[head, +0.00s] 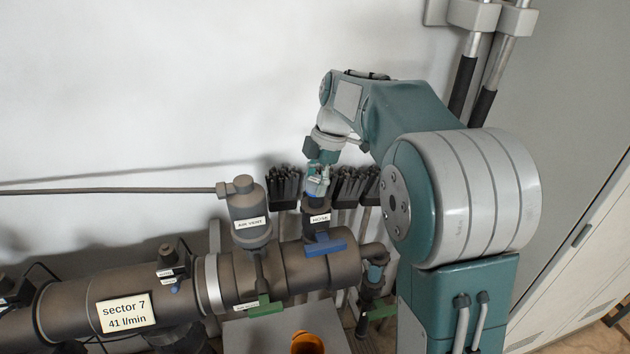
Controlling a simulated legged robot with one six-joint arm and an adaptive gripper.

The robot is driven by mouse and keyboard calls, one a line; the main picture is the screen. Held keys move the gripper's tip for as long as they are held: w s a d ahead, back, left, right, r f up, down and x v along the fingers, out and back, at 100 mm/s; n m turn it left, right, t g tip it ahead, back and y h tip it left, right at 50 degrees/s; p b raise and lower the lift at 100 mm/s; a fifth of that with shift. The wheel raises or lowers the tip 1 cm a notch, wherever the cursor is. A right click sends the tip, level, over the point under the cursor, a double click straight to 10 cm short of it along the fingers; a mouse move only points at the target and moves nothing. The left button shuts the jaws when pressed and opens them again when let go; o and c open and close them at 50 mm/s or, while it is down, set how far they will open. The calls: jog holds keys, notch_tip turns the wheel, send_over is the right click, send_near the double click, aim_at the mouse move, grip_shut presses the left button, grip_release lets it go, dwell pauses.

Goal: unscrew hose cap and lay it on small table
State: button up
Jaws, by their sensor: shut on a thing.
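The hose outlet (317,219), a dark upright stub labelled HOSE, stands on top of the thick brown pipe and has a blue lever handle (324,248) at its foot. My gripper (318,186) points down at the top of this stub, with its fingers shut on the hose cap. The cap is mostly hidden by the fingers, and I cannot tell whether it is still on the thread. The small table (262,336) is a grey top at the bottom of the view, in front of the pipe and below it.
An orange round thing (307,343) is on the small table, cut off by the frame. The air vent (249,213) stands left of the hose stub. A green lever (265,307) juts over the table's back. Black bundles (285,187) are on the wall behind.

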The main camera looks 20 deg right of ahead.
aim_at(316, 181)
jog(key=shift+s+f+n, duration=0.1)
jog(key=shift+f+n, duration=0.2)
jog(key=shift+n, duration=0.1)
jog(key=o, duration=1.3)
jog(key=shift+r, duration=0.15)
jog(key=shift+r, duration=0.2)
jog(key=shift+r, duration=3.65)
